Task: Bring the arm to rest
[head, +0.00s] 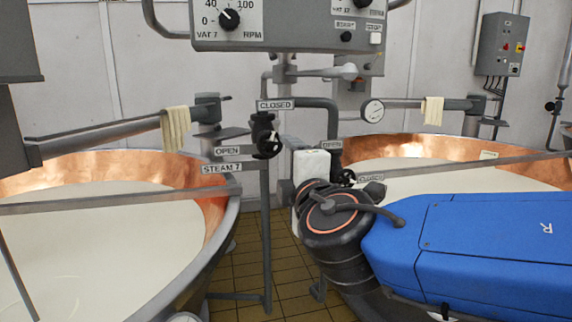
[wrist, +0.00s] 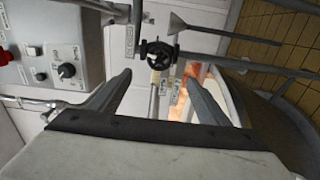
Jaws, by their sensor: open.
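My arm enters from the right in the head view as a blue link and a dark wrist joint.
The black steam valve (head: 265,135) labelled STEAM 7 stands left of my wrist. A second valve (head: 345,177) is close behind my wrist. Copper vats of white liquid stand left (head: 217,205) and right (head: 400,147). A control box (head: 285,25) hangs above; tiled floor (head: 245,265) lies between.

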